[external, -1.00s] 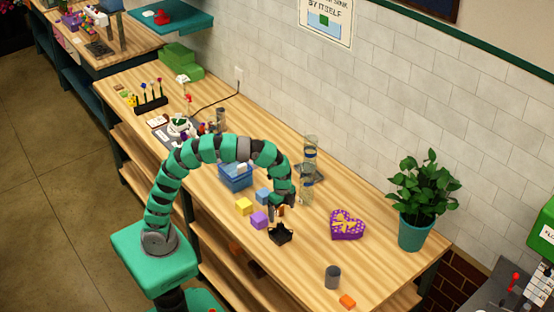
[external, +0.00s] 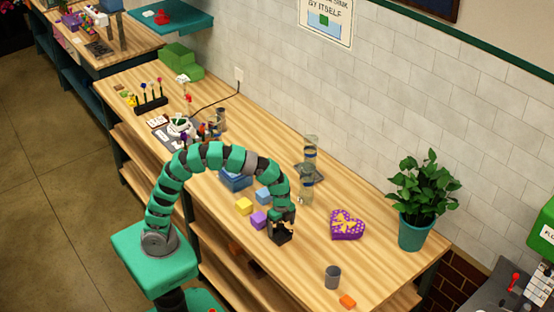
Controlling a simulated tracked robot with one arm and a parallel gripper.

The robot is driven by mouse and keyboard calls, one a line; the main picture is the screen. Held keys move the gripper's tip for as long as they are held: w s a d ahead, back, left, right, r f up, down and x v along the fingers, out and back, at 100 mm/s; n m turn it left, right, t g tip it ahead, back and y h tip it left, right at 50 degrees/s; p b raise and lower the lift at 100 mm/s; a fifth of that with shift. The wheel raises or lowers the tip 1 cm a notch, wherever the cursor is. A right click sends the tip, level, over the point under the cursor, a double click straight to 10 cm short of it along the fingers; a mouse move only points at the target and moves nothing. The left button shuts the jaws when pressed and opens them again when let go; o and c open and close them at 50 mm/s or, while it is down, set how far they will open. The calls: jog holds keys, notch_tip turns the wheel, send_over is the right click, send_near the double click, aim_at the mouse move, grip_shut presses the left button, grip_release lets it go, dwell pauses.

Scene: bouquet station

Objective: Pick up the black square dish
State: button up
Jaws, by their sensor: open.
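The black square dish (external: 280,238) sits on the wooden bench, just right of a purple cube (external: 259,220). My gripper (external: 283,226) is open and pointed down at the dish, low over it. The gripper covers much of the dish, and I cannot tell whether the fingers touch it or straddle its wall.
A yellow cube (external: 243,206) and a blue cube (external: 264,196) lie close on the left. A purple heart box (external: 347,225) is to the right. Glass jars (external: 307,187) stand behind. A grey cup (external: 332,277) and an orange block (external: 347,301) are near the front edge.

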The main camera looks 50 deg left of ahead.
jog(key=f, duration=0.2)
jog(key=a+f, duration=0.1)
jog(key=f, duration=0.1)
jog(key=shift+f, duration=0.3)
jog(key=c, duration=2.1)
